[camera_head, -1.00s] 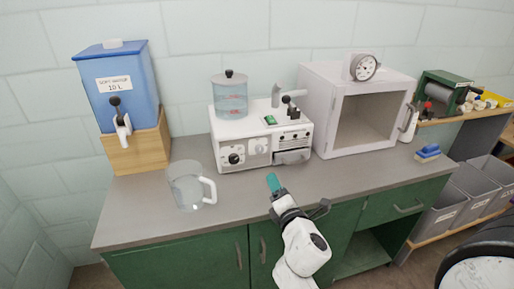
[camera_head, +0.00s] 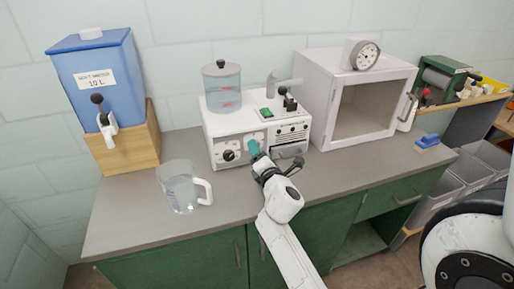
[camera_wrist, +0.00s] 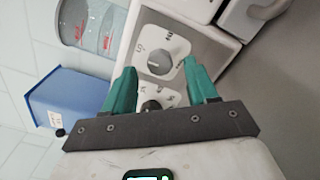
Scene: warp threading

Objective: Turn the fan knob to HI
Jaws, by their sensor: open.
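A white machine (camera_head: 222,128) stands on the counter with two round knobs on its front. The left one is a black knob (camera_head: 229,155); in the wrist view it shows low behind my gripper's base (camera_wrist: 151,105). The other is a grey knob (camera_wrist: 158,65) on a white dial plate with small lettering. I cannot read from the lettering which knob is the fan knob. My gripper (camera_wrist: 160,73) is open, its teal fingers on either side of the grey knob. I cannot tell whether they touch it. In the head view my gripper (camera_head: 254,149) hides that knob.
A clear jug (camera_head: 180,187) stands at the counter's front left, near my arm. A blue dispenser (camera_head: 92,75) is behind it. A white glass-fronted cabinet (camera_head: 314,90) stands right of the machine. A blue brush (camera_head: 427,142) lies at the right end.

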